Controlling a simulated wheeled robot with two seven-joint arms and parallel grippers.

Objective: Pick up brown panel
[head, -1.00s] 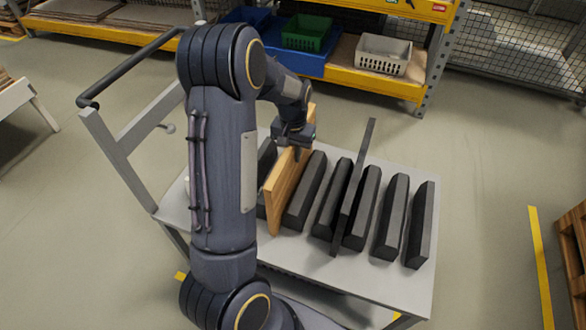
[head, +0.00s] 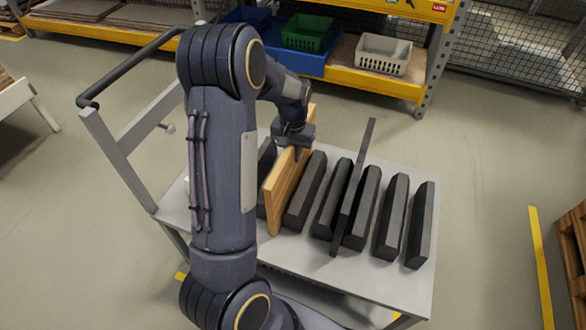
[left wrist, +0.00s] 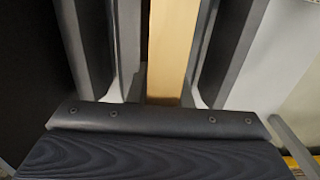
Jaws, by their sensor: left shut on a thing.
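The brown panel (head: 283,192) stands upright on edge on the grey cart, between two black blocks, in the head view. My left gripper (head: 297,150) reaches down over the panel's top edge and is shut on it. In the left wrist view the panel (left wrist: 173,45) shows as a light wooden strip running up from between the gripper's fingers, with dark blocks on both sides. My left arm hides part of the cart to the left of the panel. My right gripper does not show.
The grey cart top (head: 345,273) carries several black blocks (head: 391,217) in a row and a thin dark panel (head: 354,190) upright among them. The cart's handle (head: 130,68) rises at the left. A shelf with a green bin (head: 306,34) and a grey basket (head: 383,54) stands behind.

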